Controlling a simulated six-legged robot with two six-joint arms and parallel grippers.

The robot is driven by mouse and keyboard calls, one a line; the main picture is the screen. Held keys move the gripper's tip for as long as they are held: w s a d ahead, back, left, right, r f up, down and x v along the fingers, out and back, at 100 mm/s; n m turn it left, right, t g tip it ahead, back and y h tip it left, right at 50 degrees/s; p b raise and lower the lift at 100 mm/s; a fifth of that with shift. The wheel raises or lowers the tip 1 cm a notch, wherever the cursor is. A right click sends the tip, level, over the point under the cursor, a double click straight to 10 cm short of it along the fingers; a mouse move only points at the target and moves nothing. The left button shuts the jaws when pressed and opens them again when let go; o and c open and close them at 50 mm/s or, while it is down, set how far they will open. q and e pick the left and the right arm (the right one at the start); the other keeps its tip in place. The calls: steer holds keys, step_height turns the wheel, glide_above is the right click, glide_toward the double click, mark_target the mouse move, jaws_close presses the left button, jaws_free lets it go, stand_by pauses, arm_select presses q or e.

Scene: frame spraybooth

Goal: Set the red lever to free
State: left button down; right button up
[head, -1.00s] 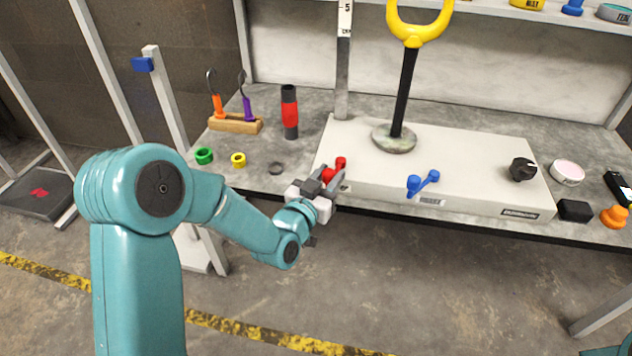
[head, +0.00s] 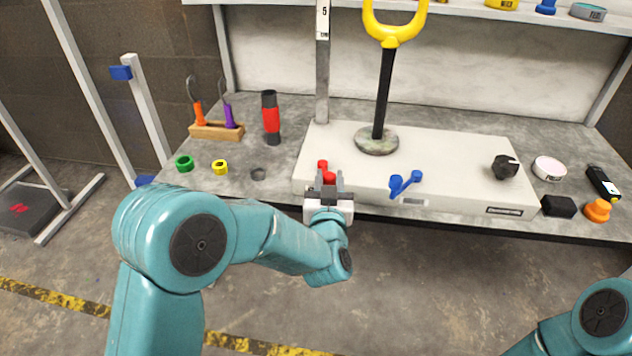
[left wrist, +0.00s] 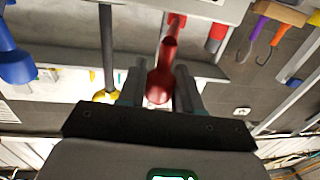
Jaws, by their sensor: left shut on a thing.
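The red lever (head: 323,166) is near the left front edge of the pale panel box (head: 460,165). Its handle end points toward the front and slightly right of its pivot. My left gripper (head: 329,183) is shut on that handle end at the box's front edge. In the left wrist view the red lever (left wrist: 166,62) stands between the two grey fingers (left wrist: 160,88). Any label for the lever's positions is hidden or too small to read. My right arm shows at the lower right, but its gripper is out of view.
A blue lever (head: 404,183) and a black knob (head: 505,168) are to the right on the box. A yellow-handled black post (head: 384,90) rises behind. Rings, a red-black cylinder (head: 271,118) and a tool rack (head: 216,131) stand left. Floor in front is clear.

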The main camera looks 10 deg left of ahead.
arm_select(q)
steer(key=shift+w+d+r+n+g+y+p, duration=0.1)
steer(key=shift+w+d+n+g+y+p, duration=0.2)
steer(key=shift+d+n+y, duration=0.45)
steer(key=shift+w+d+f+n+g+y+p, duration=0.1)
steer(key=shift+w+d+n+g+y+p, duration=0.25)
steer(key=shift+y, duration=0.7)
steer(key=shift+w+d+r+n+g+y+p, duration=0.1)
steer(key=shift+w+d+n+g+y, duration=0.15)
steer(key=shift+d+n+y, duration=0.4)
steer(key=shift+a+y, duration=0.15)
steer(key=shift+y, duration=0.2)
steer(key=c, duration=0.9)
jaws_free()
steer(key=shift+w, duration=0.1)
steer(key=shift+o, duration=0.2)
